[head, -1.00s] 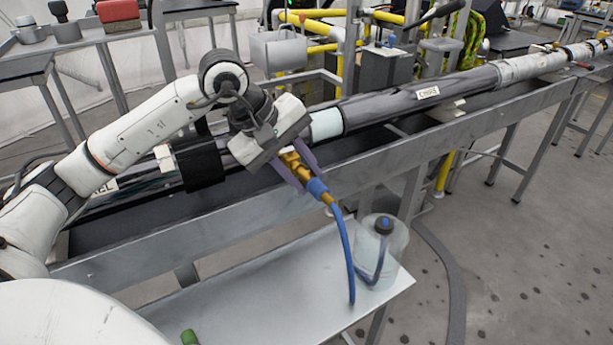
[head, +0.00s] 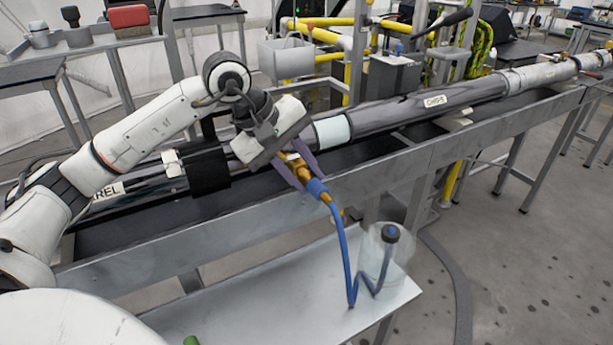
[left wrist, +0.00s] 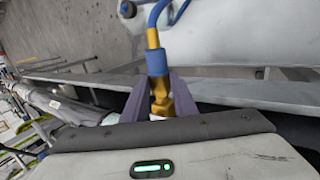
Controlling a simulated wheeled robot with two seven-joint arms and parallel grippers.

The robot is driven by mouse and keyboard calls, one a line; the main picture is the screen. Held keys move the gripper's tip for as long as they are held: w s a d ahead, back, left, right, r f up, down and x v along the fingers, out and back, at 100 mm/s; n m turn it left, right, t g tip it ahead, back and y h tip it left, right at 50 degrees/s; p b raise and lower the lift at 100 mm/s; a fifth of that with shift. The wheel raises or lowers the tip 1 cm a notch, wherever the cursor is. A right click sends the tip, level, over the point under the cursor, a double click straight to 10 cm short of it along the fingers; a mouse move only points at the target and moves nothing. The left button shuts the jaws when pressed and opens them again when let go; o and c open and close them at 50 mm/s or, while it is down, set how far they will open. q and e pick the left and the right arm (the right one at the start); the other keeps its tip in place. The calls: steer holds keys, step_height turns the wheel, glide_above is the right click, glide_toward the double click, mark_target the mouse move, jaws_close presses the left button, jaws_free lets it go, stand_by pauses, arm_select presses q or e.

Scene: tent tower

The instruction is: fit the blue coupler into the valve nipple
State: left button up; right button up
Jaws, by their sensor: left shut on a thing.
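My left gripper (head: 300,173) is shut on the brass and blue coupler (head: 317,188), above the near edge of the long bench. The coupler is tilted, its blue sleeve pointing down and right, with a blue hose (head: 343,248) running from it. In the left wrist view the coupler (left wrist: 157,65) sits between the two purple fingers (left wrist: 156,98). The hose runs down to the shelf and to a clear jar (head: 384,270) with a dark cap. I cannot make out the valve nipple; the gripper and hand hide part of the tube. My right gripper is not in view.
A long dark tube (head: 410,105) with a pale band lies along the bench (head: 400,165). A grey shelf (head: 255,295) juts out below, with a green object (head: 191,341) at its front edge. Yellow pipes and a grey box (head: 285,58) stand behind.

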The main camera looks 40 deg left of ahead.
arm_select(q)
steer(key=shift+w+a, duration=0.1)
steer(key=shift+a, duration=0.05)
steer(key=o, duration=1.2)
steer(key=v, duration=1)
steer(key=shift+r, duration=0.15)
